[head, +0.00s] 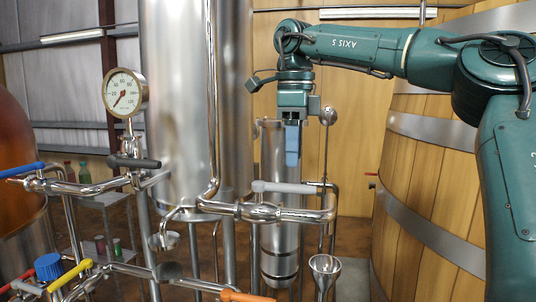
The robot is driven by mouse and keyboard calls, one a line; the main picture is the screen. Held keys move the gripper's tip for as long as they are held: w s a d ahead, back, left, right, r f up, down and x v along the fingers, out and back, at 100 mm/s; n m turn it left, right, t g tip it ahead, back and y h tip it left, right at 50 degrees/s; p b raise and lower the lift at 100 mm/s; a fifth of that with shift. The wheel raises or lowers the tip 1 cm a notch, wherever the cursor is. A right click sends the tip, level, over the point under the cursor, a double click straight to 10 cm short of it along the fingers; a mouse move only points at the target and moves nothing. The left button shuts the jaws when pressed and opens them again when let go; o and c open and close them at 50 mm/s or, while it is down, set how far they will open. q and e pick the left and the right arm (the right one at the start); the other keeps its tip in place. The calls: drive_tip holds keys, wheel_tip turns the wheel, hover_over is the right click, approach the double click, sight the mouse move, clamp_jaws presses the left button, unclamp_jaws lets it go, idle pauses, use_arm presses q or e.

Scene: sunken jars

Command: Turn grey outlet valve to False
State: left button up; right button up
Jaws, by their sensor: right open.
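The grey outlet valve handle (284,187) lies roughly level, a little above the steel outlet pipe (300,215) and roughly along it. Its valve body (257,212) is on that pipe, below the handle's left end. My right gripper (292,155) comes down from the teal arm at the upper right and points downward over the handle. A visible gap separates its blue-grey fingertips from the handle. It is open, with nothing seen between the fingers, though they overlap from this angle. My left gripper is out of view.
A pressure gauge (125,92) and black handle (134,162) stand left of the steel tank (176,100). Blue (22,170), yellow (69,277) and orange (246,297) handles sit on other pipes. A funnel (324,267) stands below right. A wooden vat (430,170) fills the right.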

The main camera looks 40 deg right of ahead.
sight(296, 187)
drive_tip(key=shift+f, duration=0.3)
drive_tip(key=f, duration=0.2)
drive_tip(key=s+f, duration=0.1)
drive_tip(key=f, duration=0.1)
drive_tip(key=shift+f, duration=0.25)
drive_tip(key=shift+w+d+r, duration=0.1)
drive_tip(key=shift+w, duration=0.1)
drive_tip(key=shift+s+f+b, duration=0.1)
drive_tip(key=shift+f+b, duration=0.2)
drive_tip(key=shift+f, duration=0.1)
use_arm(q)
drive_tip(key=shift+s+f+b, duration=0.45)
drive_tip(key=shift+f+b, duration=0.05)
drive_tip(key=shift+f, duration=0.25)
use_arm(e)
drive_tip(key=shift+f, duration=1)
